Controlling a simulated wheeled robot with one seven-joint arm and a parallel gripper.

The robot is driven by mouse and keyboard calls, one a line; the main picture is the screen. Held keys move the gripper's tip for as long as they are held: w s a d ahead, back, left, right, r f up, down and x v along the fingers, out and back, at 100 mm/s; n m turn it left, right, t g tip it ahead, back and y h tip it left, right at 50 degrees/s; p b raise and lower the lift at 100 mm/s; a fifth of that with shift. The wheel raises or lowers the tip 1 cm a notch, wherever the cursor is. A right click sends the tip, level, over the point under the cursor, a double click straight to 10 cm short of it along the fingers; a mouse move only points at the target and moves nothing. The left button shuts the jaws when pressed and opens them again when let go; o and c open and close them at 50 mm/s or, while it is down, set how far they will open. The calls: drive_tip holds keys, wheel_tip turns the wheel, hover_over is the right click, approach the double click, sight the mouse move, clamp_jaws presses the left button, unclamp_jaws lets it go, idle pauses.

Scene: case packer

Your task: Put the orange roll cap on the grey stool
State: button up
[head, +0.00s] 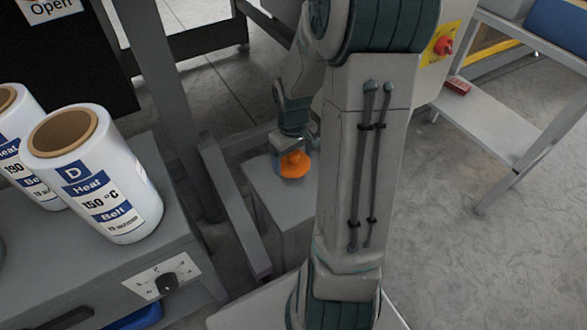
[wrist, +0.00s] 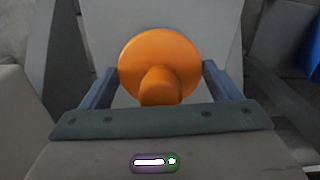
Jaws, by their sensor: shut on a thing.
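The orange roll cap (head: 295,165) shows in the head view below the end of my arm, over the top of the grey stool (head: 262,192). In the wrist view the cap (wrist: 160,62) is a round orange disc with a narrower knob towards me. My gripper (wrist: 160,88) is shut on the cap, with one finger on each side of it. The stool top (wrist: 185,20) lies behind the cap in the wrist view. I cannot tell whether the cap touches the stool. My arm hides the stool's right part in the head view.
White rolls (head: 95,180) with printed labels stand on a grey machine top at the left, which has a dial panel (head: 163,278). A grey post and frame stand close to the stool's left. A grey shelf table (head: 500,130) is at the right. Open floor lies between.

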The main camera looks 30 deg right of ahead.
sight(293, 165)
drive_tip(key=shift+f+b, duration=0.95)
drive_tip(key=shift+f, duration=0.9)
drive_tip(key=shift+f, duration=0.1)
drive_tip(key=shift+f, duration=0.15)
drive_tip(key=o, duration=0.9)
drive_tip(key=shift+r, duration=0.2)
